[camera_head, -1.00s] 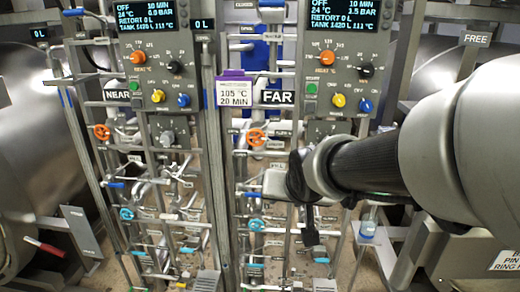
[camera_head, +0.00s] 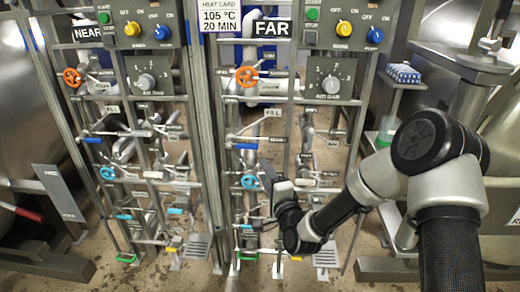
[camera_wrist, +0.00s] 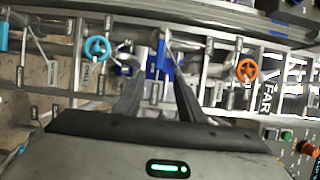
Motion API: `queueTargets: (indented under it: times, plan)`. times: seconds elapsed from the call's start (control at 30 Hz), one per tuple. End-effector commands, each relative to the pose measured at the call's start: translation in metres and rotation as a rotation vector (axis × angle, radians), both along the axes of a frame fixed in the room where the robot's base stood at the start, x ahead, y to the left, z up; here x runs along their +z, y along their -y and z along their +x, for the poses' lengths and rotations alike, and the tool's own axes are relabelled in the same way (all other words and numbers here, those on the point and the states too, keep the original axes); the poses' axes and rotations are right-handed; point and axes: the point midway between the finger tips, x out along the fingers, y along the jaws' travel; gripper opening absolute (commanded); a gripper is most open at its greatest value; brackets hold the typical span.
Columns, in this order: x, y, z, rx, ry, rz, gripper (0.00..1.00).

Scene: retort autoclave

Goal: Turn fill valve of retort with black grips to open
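The FAR panel has a FILL label (camera_head: 272,113), with a blue lever handle (camera_head: 245,146) below it and to its left. In the wrist view the blue handle (camera_wrist: 160,55) shows beyond and between my finger ends. My gripper (camera_wrist: 155,78) is open, its two dark fingers apart with nothing clearly held between them. In the head view my gripper (camera_head: 268,177) is low in front of the FAR panel, right of and below the blue handle, partly hidden by my wrist. Contact with the handle cannot be told. No black grips are clearly visible; a red grip (camera_head: 28,214) is at the far left.
An orange handwheel (camera_head: 247,76) is above the blue handle and a cyan handwheel (camera_head: 249,181) below it. Pipes and upright rails crowd around. The NEAR panel (camera_head: 88,33) stands left. A shelf with blue-topped items (camera_head: 403,73) is at right.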

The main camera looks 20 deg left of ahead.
Motion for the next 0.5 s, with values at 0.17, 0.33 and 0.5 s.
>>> queueTargets:
  times: [0.17, 0.33, 0.5]
  plan:
    - [0.000, -0.018, 0.025, -0.001, 0.003, -0.003, 0.36]
    - [0.000, -0.041, 0.055, 0.001, 0.003, -0.003, 0.36]
    - [0.000, -0.062, 0.085, 0.000, 0.003, -0.004, 0.36]
